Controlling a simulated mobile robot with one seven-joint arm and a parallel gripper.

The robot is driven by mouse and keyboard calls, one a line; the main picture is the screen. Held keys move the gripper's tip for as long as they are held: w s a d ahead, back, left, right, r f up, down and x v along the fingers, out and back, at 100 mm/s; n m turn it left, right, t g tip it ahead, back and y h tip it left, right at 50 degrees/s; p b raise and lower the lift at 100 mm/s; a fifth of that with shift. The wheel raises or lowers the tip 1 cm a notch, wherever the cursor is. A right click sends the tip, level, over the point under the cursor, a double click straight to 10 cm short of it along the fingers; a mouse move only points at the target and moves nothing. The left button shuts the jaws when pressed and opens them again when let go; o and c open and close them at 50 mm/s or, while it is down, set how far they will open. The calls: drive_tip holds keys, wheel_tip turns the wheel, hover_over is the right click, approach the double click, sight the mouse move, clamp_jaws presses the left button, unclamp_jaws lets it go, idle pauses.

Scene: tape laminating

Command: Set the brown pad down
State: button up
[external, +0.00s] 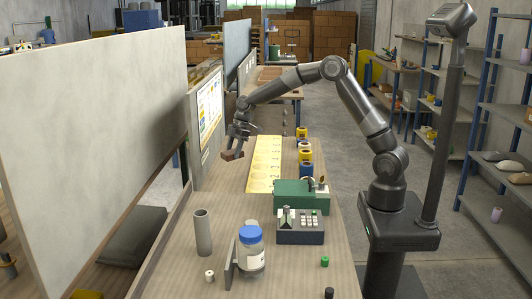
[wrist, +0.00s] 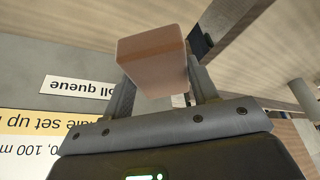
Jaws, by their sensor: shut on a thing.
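My gripper (external: 237,144) is shut on the brown pad (external: 232,155), a small block with a flat pale-brown face. The pad also shows between the two fingers in the wrist view (wrist: 154,60). In the external view the gripper holds the pad over the left side of the long wooden bench (external: 176,262), beside the upright board with posters (external: 207,112). The pad appears to be above the bench top, but the exact gap cannot be told.
A yellow marked strip (external: 264,163) lies on the bench, with several tape rolls (external: 305,155) to its right. A green box (external: 300,196), a grey device (external: 300,230), a grey tube (external: 203,232) and a blue-lidded jar (external: 250,252) stand nearer. Bare bench lies left of the strip.

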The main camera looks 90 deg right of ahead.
drive_tip(key=a+r+n+g+y, duration=0.15)
drive_tip(key=a+n, duration=0.45)
drive_tip(key=a, duration=0.9)
drive_tip(key=n+g, duration=0.2)
drive_tip(key=n, duration=0.2)
hover_over(220, 222)
drive_tip(key=d, duration=0.2)
drive_tip(key=shift+y, duration=0.25)
wheel_tip(220, 222, down, 5)
drive_tip(key=shift+s+a+f, duration=0.1)
drive_tip(key=shift+s+a, duration=0.05)
drive_tip(key=shift+a+f, duration=0.25)
drive_tip(key=shift+f, duration=1.95)
drive_tip(key=o, duration=1)
drive_tip(key=shift+f, duration=0.1)
